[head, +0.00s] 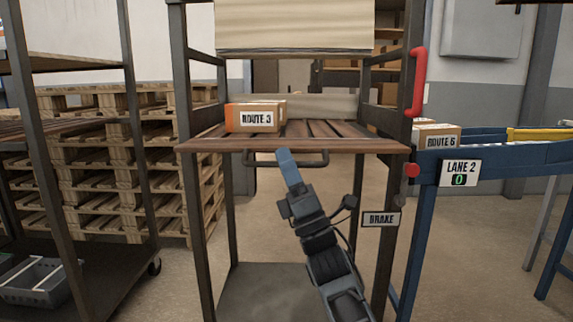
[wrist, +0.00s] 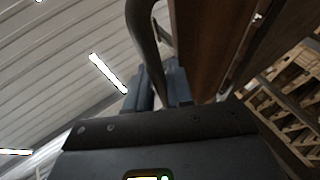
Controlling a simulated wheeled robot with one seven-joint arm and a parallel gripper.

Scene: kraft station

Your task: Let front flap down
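A cart stands in front of me with a slatted wooden deck (head: 300,146) lying level at mid height. A dark bar handle (head: 318,163) hangs under the deck's front edge; it also shows close up in the wrist view (wrist: 142,28). My gripper (head: 287,160) is at the middle of this handle. In the wrist view my fingers (wrist: 158,88) stand close together on either side of the bar, and they look shut on it. A pale wooden panel (head: 295,25) stands upright at the cart's top. I cannot tell which of these boards is the front flap.
A "ROUTE 3" box (head: 254,117) sits on the deck's left. A red handle (head: 418,82) and a "BRAKE" sign (head: 381,219) are on the cart's right side. A blue "LANE 2" conveyor (head: 500,160) stands right; a dark rack (head: 75,240) and stacked pallets (head: 110,165) stand left.

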